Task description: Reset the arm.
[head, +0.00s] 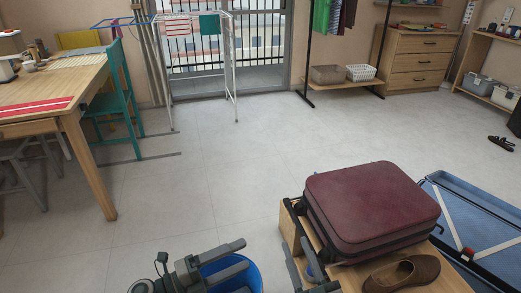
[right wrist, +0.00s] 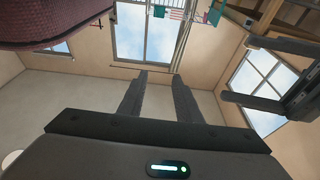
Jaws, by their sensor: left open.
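My left gripper (head: 243,254) is in the lower middle of the head view, its two fingers apart and pointing right. It is over a blue bin (head: 252,277), with nothing between its fingers. My right gripper (head: 296,243) is to the right of it, beside the left edge of a wooden bench. In the right wrist view its two fingers (right wrist: 159,76) stand apart with nothing between them. Most of both arms is out of the head view.
A dark red suitcase (head: 370,200) and a brown shoe (head: 403,273) rest on the wooden bench (head: 350,278), close to my right gripper. An open blue suitcase (head: 478,228) is at the right. A wooden table (head: 88,155) stands at the left. The middle floor is clear.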

